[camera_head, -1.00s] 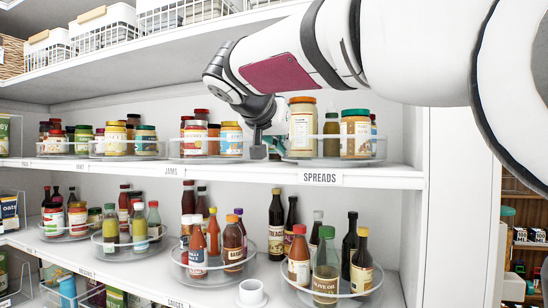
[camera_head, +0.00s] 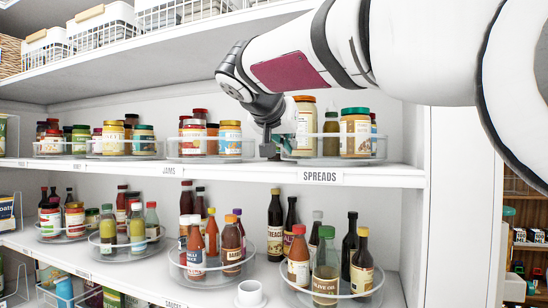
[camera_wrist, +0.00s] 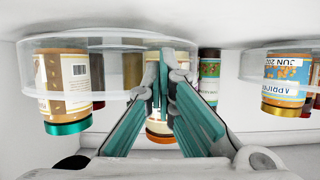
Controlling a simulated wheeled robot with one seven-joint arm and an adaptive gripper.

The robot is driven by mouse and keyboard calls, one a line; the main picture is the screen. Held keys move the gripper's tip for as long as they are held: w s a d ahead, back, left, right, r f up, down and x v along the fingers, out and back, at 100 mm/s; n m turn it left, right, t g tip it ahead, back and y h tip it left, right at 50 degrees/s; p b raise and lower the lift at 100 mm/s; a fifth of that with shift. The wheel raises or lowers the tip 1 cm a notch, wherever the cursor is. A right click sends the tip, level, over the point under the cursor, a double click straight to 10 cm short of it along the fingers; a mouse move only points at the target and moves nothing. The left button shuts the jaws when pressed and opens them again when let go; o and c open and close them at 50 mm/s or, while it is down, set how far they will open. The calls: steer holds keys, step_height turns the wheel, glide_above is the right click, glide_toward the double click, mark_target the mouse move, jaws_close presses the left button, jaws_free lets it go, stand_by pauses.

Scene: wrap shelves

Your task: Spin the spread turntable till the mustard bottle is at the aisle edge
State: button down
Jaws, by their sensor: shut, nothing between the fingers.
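The spread turntable (camera_head: 300,157) is a clear, rimmed disc at the right end of the middle shelf, above the SPREADS label. It holds a tall orange-lidded jar (camera_head: 304,112), an olive-brown bottle (camera_head: 331,130) towards the back and a teal-lidded jar (camera_head: 355,133) at front right. The olive-brown bottle may be the mustard; its label cannot be read. My gripper (camera_head: 267,150) is shut and empty at the turntable's left edge. In the wrist view its fingertips (camera_wrist: 164,75) overlap the turntable rim and partly hide the orange-lidded jar. I cannot tell whether they touch.
The jams turntable (camera_head: 210,157) stands close to the left of my gripper, leaving a narrow gap. A shelf (camera_head: 290,45) with white baskets is above. Bottles on turntables fill the shelf below. A white side panel (camera_head: 460,190) closes off the right.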

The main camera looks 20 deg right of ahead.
mark_target(312, 146)
steer(key=shift+s+d, duration=0.1)
steer(key=shift+s+d, duration=0.2)
steer(key=shift+s, duration=0.3)
steer(key=shift+s+d, duration=0.2)
steer(key=shift+s, duration=0.25)
steer(key=shift+s+d+b, duration=0.3)
steer(key=shift+s+d, duration=0.5)
steer(key=shift+s, duration=0.1)
steer(key=shift+s+d, duration=0.1)
steer(key=shift+d, duration=0.05)
steer(key=shift+s+d, duration=0.6)
steer(key=shift+s, duration=0.2)
